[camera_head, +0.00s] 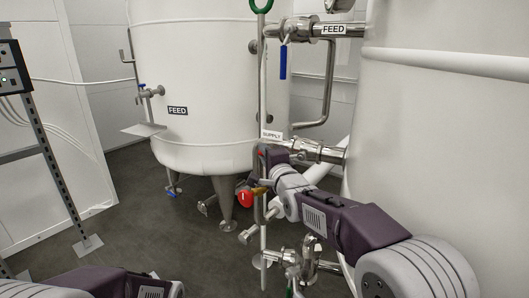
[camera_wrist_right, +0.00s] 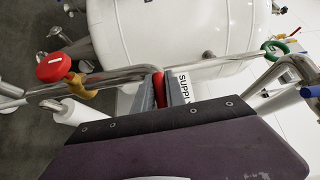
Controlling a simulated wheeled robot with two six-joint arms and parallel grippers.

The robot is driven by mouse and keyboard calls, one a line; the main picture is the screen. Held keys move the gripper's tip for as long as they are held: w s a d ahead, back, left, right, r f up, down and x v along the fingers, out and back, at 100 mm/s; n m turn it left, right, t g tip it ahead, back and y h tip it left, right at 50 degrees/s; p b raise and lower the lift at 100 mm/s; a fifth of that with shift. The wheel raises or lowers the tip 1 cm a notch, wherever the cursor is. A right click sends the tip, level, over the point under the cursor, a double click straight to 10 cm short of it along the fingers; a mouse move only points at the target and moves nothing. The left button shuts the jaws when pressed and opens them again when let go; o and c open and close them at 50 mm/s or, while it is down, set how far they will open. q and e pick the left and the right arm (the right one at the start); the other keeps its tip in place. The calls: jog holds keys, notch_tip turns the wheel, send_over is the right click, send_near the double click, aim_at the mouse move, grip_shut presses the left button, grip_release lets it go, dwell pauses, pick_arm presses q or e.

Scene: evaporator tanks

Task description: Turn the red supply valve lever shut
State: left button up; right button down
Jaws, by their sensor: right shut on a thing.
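The red supply valve lever (camera_wrist_right: 159,90) stands between the two grey fingers of my right gripper (camera_wrist_right: 160,92) in the wrist view. The fingers are shut on it. In the head view my right gripper (camera_head: 268,158) is just below the white SUPPLY label (camera_head: 271,134), beside the thin upright pipe. Only a sliver of red shows there, and the arm and fingers hide most of the lever and valve. The SUPPLY label also shows right beside the fingers in the wrist view (camera_wrist_right: 184,86). Of my left arm only a link shows at the bottom left; its gripper is out of view.
A red round knob (camera_head: 245,197) on a brass fitting sits below my right gripper. A blue lever (camera_head: 283,62) hangs under the upper FEED pipe (camera_head: 342,30). Large white tanks (camera_head: 200,70) stand behind and at right. Open floor (camera_head: 135,190) lies at left.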

jog(key=s+d+f+n+g+h+p, duration=0.4)
jog(key=d+f+n+g+h+p, duration=0.5)
jog(key=p, duration=3.5)
jog(key=shift+s+d+f+h, duration=0.2)
jog(key=shift+s+f+h, duration=0.2)
jog(key=shift+f, duration=0.1)
jog(key=c, duration=1.4)
grip_release()
jog(key=shift+w, duration=0.1)
jog(key=p+v, duration=0.1)
jog(key=v, duration=0.8)
jog(key=shift+d, duration=0.1)
